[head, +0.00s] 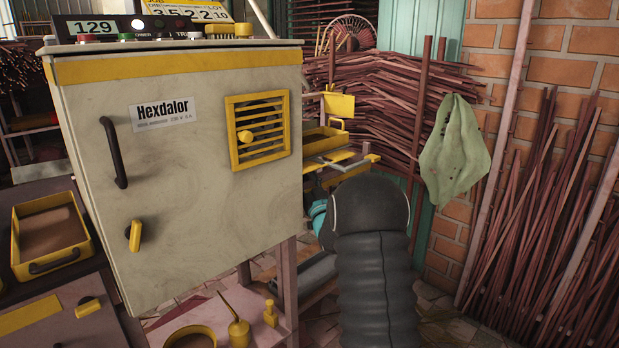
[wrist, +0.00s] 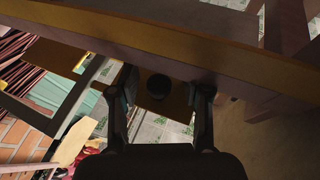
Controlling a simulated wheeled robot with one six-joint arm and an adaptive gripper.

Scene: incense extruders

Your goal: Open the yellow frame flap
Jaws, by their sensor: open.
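A yellow slatted frame (head: 258,130) with a round yellow knob is set in the front of the pale Hexdalor cabinet (head: 190,220) and looks closed. A small yellow plate (head: 339,104) stands off the cabinet's right side. I cannot tell for sure which of these is the flap. In the wrist view my gripper (wrist: 165,90) is open, its two dark fingers apart. A dark round knob (wrist: 158,87) on a brownish-yellow plate (wrist: 176,106) shows between the fingers, with no clear contact. In the head view my arm hides the gripper.
A yellow tray (head: 325,138) and yellow bars (head: 348,163) sit right of the cabinet. A wide beam with a yellow stripe (wrist: 190,25) crosses the wrist view close to the fingers. Stacked sticks (head: 400,110), a green cloth (head: 454,150) and a brick wall stand behind.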

